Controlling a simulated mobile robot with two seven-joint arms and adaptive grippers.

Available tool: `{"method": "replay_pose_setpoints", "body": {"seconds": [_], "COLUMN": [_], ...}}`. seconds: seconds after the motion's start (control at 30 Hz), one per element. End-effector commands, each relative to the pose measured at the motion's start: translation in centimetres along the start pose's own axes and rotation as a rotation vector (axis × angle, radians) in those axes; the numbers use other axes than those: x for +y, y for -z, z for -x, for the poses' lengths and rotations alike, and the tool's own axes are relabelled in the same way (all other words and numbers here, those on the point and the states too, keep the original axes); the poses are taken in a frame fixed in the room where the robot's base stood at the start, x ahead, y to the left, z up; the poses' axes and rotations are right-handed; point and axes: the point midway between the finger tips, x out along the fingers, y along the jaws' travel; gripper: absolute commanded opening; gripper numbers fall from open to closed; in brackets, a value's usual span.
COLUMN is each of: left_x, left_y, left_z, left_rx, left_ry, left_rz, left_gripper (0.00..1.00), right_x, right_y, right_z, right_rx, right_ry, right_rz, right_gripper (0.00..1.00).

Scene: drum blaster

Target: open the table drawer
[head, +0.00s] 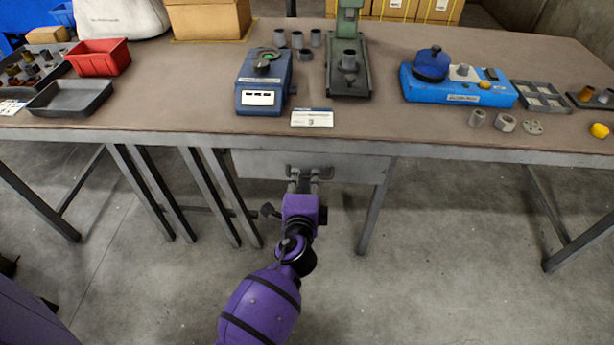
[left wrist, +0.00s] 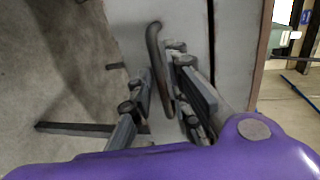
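The table drawer (head: 258,165) has a grey front and sits under the table's front edge; it looks closed. Its bar handle (head: 325,171) is at the middle of the front. My left gripper (head: 304,184) reaches up to the handle from the front. In the left wrist view, the curved handle (left wrist: 154,40) passes between the two fingers of my left gripper (left wrist: 162,82), one on each side. The fingers stand apart with a gap to the bar, so the gripper looks open. My right gripper is in neither view.
The brown table (head: 180,100) carries a blue device (head: 264,95), a green press (head: 346,40), a blue fixture (head: 460,90), a red bin (head: 100,57) and a black tray (head: 70,97). Metal table legs stand on both sides of the drawer. The concrete floor in front is largely clear.

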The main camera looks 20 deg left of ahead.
Motion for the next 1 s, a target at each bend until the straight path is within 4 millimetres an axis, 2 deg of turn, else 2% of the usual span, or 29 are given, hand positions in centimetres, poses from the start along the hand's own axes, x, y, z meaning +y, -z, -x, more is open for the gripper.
{"method": "replay_pose_setpoints", "body": {"seconds": [0.2, 0.47, 0.6, 1.0], "left_x": [0.1, 0.1, 0.1, 0.1], "left_y": [0.0, 0.0, 0.0, 0.0], "left_z": [-1.9, -2.0, -2.0, -1.9], "left_rx": [0.000, 0.000, 0.000, 0.000], "left_ry": [-0.001, -0.001, -0.001, -0.001], "left_rz": [0.000, 0.001, 0.001, 0.001], "left_gripper": [0.17, 0.17, 0.00, 0.00], "right_x": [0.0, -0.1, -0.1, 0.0], "right_y": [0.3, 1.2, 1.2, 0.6], "right_z": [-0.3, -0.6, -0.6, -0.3], "right_rx": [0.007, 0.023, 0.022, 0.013], "right_ry": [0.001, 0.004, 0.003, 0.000], "right_rz": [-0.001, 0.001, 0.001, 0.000], "right_gripper": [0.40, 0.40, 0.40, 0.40]}}
